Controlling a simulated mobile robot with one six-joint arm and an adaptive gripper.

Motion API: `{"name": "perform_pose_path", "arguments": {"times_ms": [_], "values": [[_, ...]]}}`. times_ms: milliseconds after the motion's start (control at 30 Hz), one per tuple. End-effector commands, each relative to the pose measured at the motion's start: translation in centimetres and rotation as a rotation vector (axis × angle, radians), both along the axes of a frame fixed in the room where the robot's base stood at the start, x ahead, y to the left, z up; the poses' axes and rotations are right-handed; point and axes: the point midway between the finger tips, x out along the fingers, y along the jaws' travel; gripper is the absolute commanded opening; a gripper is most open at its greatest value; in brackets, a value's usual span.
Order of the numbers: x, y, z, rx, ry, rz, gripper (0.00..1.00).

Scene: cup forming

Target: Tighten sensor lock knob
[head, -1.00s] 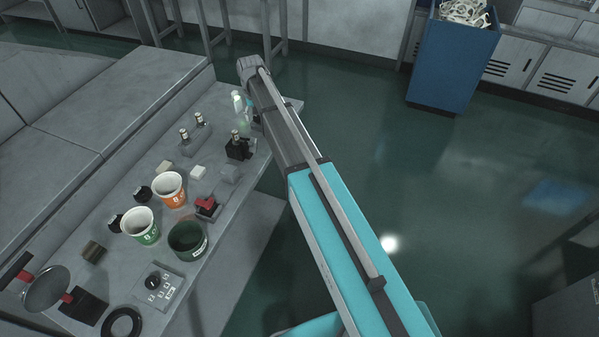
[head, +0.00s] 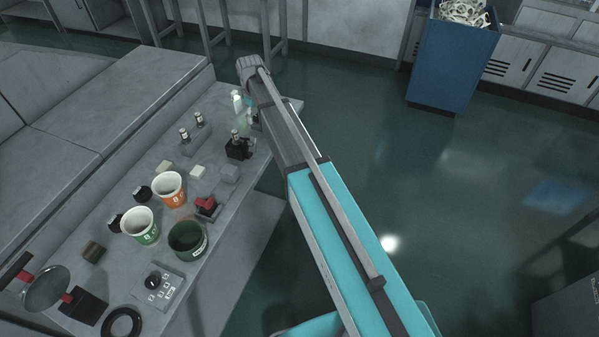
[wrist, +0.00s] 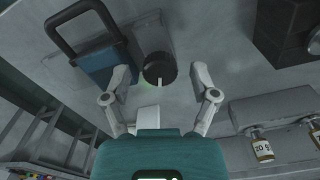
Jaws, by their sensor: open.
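A round black knob (wrist: 160,68) with a white pointer mark shows in the wrist view, on a grey surface. I take it to be the sensor lock knob. My gripper (wrist: 162,82) is open, with one finger to the left of the knob and one to the right. I see gaps between the fingers and the knob; I cannot tell the height between them. In the head view my arm hides most of my gripper, and I cannot make out this knob there.
A blue block with a dark handle (wrist: 108,68) is close to the left finger. Labelled weights (wrist: 262,149) and a black block (wrist: 265,25) are to the right. On the bench stand an orange cup (head: 169,189), a green cup (head: 140,226), a dark cup (head: 187,240) and a dial panel (head: 170,291).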

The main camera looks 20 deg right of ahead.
Motion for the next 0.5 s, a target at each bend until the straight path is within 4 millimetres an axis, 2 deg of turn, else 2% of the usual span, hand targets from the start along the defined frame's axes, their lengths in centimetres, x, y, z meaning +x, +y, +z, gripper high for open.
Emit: {"name": "perform_pose_path", "arguments": {"times_ms": [500], "values": [[-0.03, 0.03, 0.0, 0.0, 0.0, 0.342, 0.76]]}}
